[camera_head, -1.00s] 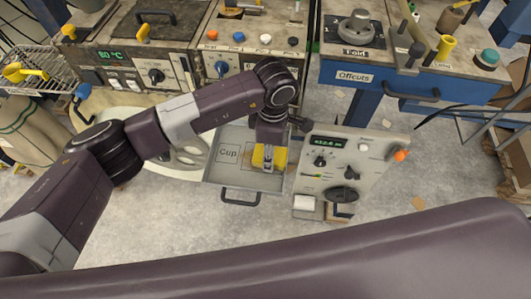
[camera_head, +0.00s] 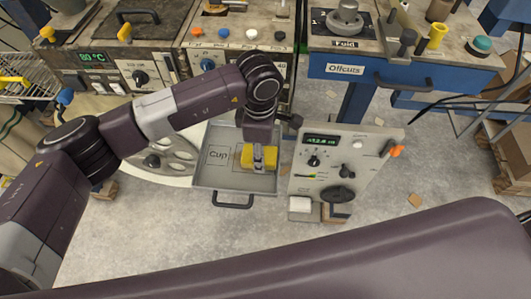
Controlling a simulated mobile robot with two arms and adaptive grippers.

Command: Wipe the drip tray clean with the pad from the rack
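The drip tray (camera_head: 208,180) is a shallow grey metal tray with a black handle at its front and the word "Cup" and a marked outline on its floor. The yellow pad (camera_head: 247,157) is over the right part of the tray. My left gripper (camera_head: 258,164) reaches down from above with its fingers around the pad and appears shut on it. I cannot tell whether the pad presses on the tray floor. Of my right arm, no gripper shows.
A grey control panel (camera_head: 325,170) with a display and knobs stands right beside the tray. A pale round plate with holes (camera_head: 178,143) is at its left. Behind are a machine bench (camera_head: 150,50) and a blue bench marked "Offcuts" (camera_head: 400,72). Floor in front is clear.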

